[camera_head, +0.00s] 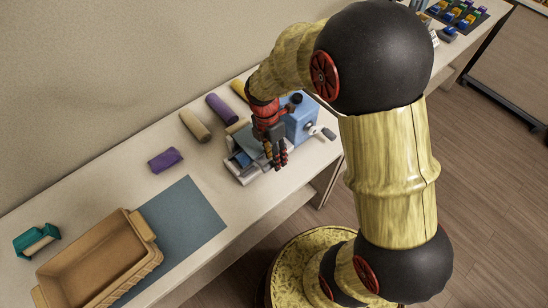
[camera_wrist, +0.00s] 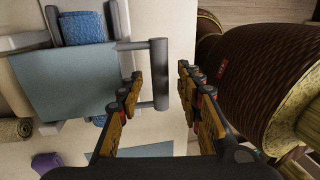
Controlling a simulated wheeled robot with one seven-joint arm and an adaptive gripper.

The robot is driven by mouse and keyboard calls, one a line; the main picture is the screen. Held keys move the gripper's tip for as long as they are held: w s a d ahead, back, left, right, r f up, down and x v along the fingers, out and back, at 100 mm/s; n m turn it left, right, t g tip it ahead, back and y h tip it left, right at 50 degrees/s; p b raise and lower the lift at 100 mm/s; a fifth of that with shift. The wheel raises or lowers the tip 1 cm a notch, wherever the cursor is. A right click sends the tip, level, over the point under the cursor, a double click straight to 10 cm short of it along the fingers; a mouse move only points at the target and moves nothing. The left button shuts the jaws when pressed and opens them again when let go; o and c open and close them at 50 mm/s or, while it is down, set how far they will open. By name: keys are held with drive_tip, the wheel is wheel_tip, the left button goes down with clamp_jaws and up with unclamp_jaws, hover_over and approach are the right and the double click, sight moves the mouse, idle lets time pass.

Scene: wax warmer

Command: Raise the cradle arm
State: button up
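The wax warmer (camera_head: 300,122) is a blue box beside a pale base on the bench, partly hidden behind my gripper (camera_head: 276,158). In the wrist view, a grey cylindrical handle (camera_wrist: 160,75) on thin grey rods stands out from a flat blue-grey plate (camera_wrist: 65,82); it looks like the cradle arm's handle. My gripper (camera_wrist: 160,85) is open there, its fingers on either side of the handle in the picture. A gap shows between the handle and the right finger; contact with the left finger cannot be told. The cradle arm is mostly hidden in the head view.
A purple cloth (camera_head: 165,160) lies to the left. A tan basket (camera_head: 60,270), a blue-grey mat (camera_head: 190,217) and a teal holder (camera_head: 24,244) occupy the bench's left part.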

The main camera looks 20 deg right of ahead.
drive_tip(key=shift+f, duration=0.3)
drive_tip(key=shift+s, duration=0.1)
drive_tip(key=shift+c, duration=0.4)
drive_tip(key=c, duration=0.7)
clamp_jaws()
